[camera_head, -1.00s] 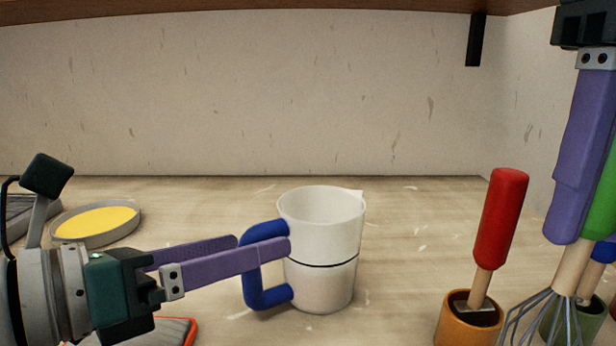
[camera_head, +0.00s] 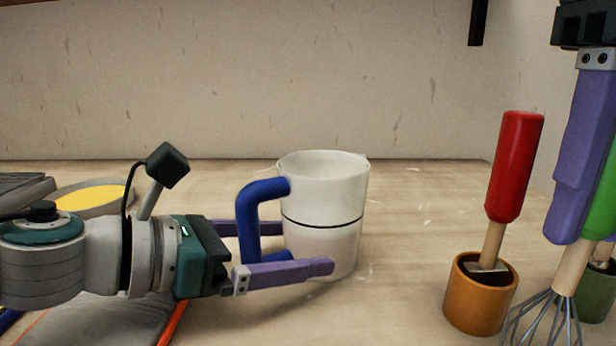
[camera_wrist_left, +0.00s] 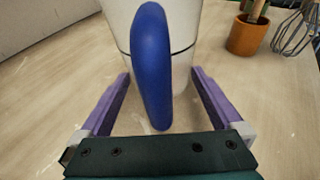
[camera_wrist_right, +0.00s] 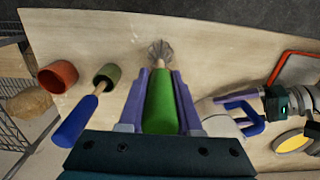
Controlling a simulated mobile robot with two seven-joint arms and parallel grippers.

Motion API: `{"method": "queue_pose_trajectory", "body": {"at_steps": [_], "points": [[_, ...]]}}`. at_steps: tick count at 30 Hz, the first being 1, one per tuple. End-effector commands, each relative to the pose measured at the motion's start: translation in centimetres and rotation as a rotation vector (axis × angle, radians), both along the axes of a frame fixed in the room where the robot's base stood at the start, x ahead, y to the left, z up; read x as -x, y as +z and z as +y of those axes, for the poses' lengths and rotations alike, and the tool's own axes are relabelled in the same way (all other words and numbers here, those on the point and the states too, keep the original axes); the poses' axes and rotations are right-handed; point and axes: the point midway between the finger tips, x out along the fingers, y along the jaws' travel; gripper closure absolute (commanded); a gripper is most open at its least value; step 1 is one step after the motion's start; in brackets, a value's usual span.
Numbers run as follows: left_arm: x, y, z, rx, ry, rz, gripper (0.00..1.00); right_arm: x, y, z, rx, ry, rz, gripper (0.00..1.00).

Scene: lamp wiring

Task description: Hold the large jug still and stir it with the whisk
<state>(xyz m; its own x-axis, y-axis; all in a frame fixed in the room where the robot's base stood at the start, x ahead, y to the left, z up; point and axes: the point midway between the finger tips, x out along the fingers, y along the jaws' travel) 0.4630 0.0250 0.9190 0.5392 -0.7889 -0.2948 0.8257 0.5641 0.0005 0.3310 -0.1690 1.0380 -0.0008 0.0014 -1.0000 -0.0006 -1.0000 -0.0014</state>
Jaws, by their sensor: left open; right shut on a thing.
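The large white jug (camera_head: 322,205) with a black line and a blue handle (camera_head: 252,215) stands upright on the table in the head view. My left gripper (camera_head: 285,250) is open, with one finger on either side of the handle, low on the jug. The left wrist view shows the blue handle (camera_wrist_left: 151,65) between the spread fingers, with space on both sides. My right gripper (camera_wrist_right: 160,98) is shut on the green handle of the whisk (camera_wrist_right: 158,110). The whisk's wire head (camera_head: 545,315) hangs down at the right of the head view.
An orange pot (camera_head: 478,300) holding a red-handled tool (camera_head: 515,165) stands between the jug and the whisk. A green pot (camera_head: 597,295) is at the right edge. A round dish with yellow contents (camera_head: 92,198) lies back left.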

Motion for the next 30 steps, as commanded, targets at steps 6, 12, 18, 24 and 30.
{"method": "queue_pose_trajectory", "body": {"at_steps": [6, 12, 18, 24, 30], "points": [[-0.52, -0.4, -0.81, -0.002, 0.0, 0.0, 0.0, -0.01, -0.45, 0.01, 0.0, 0.0, 0.0, 1.0], [-0.53, -0.36, -0.86, -0.002, 0.0, 0.001, 0.0, -0.01, -0.41, 0.01, 0.0, 0.0, 0.0, 1.0], [-0.52, -0.34, -0.86, 0.0, -0.001, 0.002, 0.17, -0.01, -0.41, 0.01, 0.0, 0.0, 0.0, 1.0], [-0.52, -0.32, -0.85, 0.0, -0.001, 0.002, 0.39, -0.01, -0.41, 0.0, 0.0, 0.0, 0.0, 1.0], [-0.54, -0.29, -0.86, 0.001, 0.0, 0.001, 0.62, -0.01, -0.41, 0.0, 0.0, 0.0, 0.0, 1.0]]}}
